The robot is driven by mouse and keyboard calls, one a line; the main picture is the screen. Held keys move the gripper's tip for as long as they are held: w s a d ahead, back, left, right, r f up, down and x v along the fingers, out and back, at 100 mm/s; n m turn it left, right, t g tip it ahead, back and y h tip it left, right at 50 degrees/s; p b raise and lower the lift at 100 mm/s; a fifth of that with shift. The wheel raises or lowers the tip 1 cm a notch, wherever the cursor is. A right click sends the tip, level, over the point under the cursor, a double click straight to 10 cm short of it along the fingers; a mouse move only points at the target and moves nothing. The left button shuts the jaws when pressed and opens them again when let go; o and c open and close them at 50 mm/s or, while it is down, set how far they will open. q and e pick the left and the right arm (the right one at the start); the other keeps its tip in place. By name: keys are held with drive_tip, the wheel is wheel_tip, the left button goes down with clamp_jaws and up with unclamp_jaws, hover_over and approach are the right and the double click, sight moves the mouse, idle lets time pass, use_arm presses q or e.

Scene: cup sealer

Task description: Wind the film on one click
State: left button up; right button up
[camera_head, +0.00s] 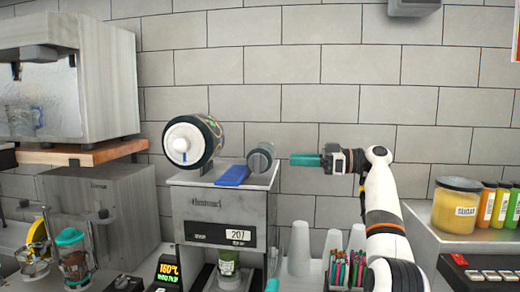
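The cup sealer (222,207) stands against the tiled wall, with a display reading 207 on its front. On its top, a large film roll (208,140) with a white round end and knob sits at the left. A smaller grey roller (261,158) sits at the right of the top, with a blue flat piece (233,175) between them. My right gripper (300,160), with teal fingers, points left at the grey roller, a small gap away from it. Its fingers overlap from this side, so their opening is hidden. I cannot make out my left gripper.
A cup (229,263) stands in the sealer's lower opening. White cups (299,248) and a holder of colored straws (347,270) are below my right arm. A jar (457,205) stands on the right counter. A coffee machine (108,85) is at left.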

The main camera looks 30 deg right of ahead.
sight(260, 156)
drive_tip(key=p+x, duration=0.2)
drive_tip(key=x, duration=0.1)
drive_tip(key=r+p+x, duration=0.1)
drive_tip(key=p+x, duration=0.1)
drive_tip(key=x, duration=0.2)
drive_tip(key=p+x, duration=0.3)
drive_tip(key=x, duration=0.1)
drive_tip(key=shift+r, duration=0.15)
drive_tip(key=shift+w+a, duration=0.25)
drive_tip(key=shift+a, duration=0.2)
drive_tip(key=shift+d, duration=0.1)
drive_tip(key=shift+c, duration=1.4)
drive_tip(key=shift+w+d+f, duration=0.1)
drive_tip(key=shift+f, duration=0.2)
drive_tip(key=c, duration=0.5)
